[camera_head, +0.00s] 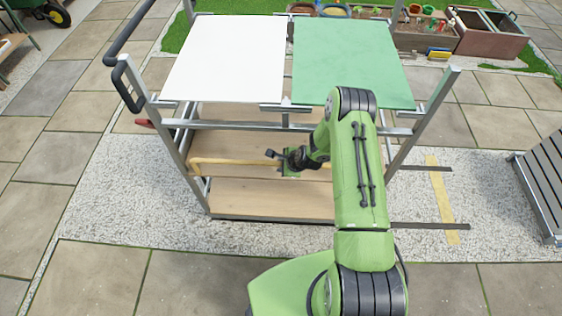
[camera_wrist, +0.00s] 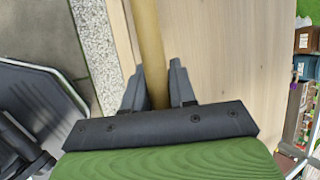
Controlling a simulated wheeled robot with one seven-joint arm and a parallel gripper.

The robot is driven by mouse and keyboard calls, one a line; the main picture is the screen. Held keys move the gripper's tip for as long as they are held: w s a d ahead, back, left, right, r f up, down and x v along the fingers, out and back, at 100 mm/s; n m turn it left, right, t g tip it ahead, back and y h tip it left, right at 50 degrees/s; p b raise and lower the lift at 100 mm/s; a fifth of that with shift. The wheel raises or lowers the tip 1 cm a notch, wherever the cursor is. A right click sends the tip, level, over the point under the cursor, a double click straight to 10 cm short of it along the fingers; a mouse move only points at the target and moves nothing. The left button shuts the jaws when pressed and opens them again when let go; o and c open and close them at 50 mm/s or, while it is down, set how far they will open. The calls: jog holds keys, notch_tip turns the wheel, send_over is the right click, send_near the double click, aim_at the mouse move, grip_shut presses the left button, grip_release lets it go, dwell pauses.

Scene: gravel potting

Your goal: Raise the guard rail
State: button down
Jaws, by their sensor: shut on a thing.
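The guard rail is a tan, wood-coloured bar (camera_head: 225,161) that runs across the front of the cart's wooden shelves, low down between the metal posts. It also shows in the wrist view (camera_wrist: 149,45), running up between my two dark fingers. My gripper (camera_head: 292,161) is at the bar, right of the middle of its visible length, and is shut on it. In the wrist view the fingers (camera_wrist: 158,88) stand on either side of the bar. My arm hides the bar's right part in the head view.
The cart's top holds a white panel (camera_head: 228,58) and a green panel (camera_head: 350,62). A black handle (camera_head: 128,85) sits at the cart's upper left. Two dark strips and a yellow strip (camera_head: 440,198) are at the right. A slatted grey thing (camera_head: 545,180) stands far right. Paving lies in front.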

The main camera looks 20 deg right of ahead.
jog(key=shift+w+d+f, duration=0.1)
jog(key=shift+w, duration=0.1)
dwell(0.5)
jog(key=c, duration=1)
grip_release()
jog(key=p+v, duration=0.3)
jog(key=v, duration=1.2)
jog(key=shift+r, duration=0.35)
jog(key=shift+r, duration=0.1)
